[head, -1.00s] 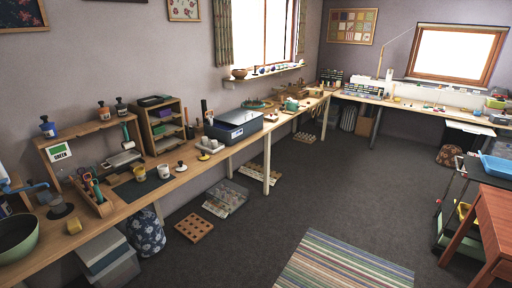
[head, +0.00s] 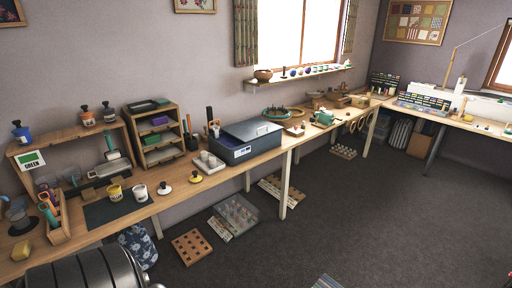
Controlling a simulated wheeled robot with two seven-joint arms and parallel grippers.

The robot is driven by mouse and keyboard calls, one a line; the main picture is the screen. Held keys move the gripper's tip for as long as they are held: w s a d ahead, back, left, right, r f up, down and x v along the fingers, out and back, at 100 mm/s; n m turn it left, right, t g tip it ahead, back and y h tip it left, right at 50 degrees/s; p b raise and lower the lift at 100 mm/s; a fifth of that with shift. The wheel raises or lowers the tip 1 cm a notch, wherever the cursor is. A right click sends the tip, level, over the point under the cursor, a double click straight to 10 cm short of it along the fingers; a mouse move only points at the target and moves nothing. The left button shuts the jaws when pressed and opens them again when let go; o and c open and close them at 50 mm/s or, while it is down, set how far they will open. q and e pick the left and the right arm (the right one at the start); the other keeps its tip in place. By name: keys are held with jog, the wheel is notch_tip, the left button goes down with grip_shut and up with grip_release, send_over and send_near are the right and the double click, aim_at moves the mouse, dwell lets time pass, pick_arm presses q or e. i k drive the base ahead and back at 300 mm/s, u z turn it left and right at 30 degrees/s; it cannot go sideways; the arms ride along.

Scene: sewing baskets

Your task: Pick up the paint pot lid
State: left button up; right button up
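Two small round pieces with dark knobs on top, which look like lids, lie on the long wooden counter: a white one (head: 164,188) and a yellow one (head: 196,177) to its right. Which of them is the paint pot lid I cannot tell. A yellow pot (head: 115,192) and a white pot (head: 140,193) stand just left of them, by a dark mat (head: 103,213). Neither gripper is visible. A dark metallic part at the lower left looks like my own arm.
A wooden rack (head: 68,133) with dark-topped bottles, a small shelf unit (head: 158,138) and a blue-grey box (head: 243,146) stand along the wall. A tool holder (head: 57,222) is at left. A perforated wooden block (head: 191,246) lies on the floor. Open carpet lies right.

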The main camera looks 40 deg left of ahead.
aim_at(195, 178)
jog(key=u, duration=0.1)
jog(key=i, duration=2.3)
jog(key=u, duration=0.75)
jog(key=i, duration=1.2)
jog(key=u, duration=1.7)
jog(key=i, duration=1.1)
jog(key=u, duration=0.85)
